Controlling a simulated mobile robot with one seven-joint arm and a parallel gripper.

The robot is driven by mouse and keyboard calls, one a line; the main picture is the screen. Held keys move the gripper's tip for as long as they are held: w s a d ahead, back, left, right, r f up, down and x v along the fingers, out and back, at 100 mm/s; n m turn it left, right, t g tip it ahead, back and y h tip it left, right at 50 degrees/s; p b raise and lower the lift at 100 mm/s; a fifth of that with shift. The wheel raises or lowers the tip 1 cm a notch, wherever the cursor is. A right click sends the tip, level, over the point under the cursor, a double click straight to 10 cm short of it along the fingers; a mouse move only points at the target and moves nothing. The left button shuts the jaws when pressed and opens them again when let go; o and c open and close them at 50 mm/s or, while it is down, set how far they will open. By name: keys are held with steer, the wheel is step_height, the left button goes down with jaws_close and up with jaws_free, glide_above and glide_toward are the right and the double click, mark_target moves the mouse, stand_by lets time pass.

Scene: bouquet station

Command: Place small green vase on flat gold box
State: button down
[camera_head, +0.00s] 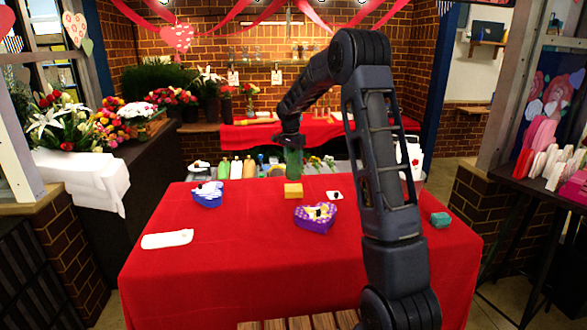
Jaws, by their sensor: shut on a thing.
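The small green vase (293,163) is upright at the far edge of the red table. My gripper (290,143) points down over it and is shut on its top part; the fingers are small and dark here. The flat gold box (293,190) sits on the red cloth just in front of the vase, nearer to me, and its top is bare. In the picture the vase's foot is a little above the box. I cannot tell whether the vase touches the table or hangs above it.
A white flat item (167,239) lies front left; a teal box (440,219) stands right.

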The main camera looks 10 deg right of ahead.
mark_target(293, 167)
steer(key=shift+f, duration=2.35)
steer(key=shift+f, duration=0.15)
steer(key=c, duration=0.6)
jaws_free()
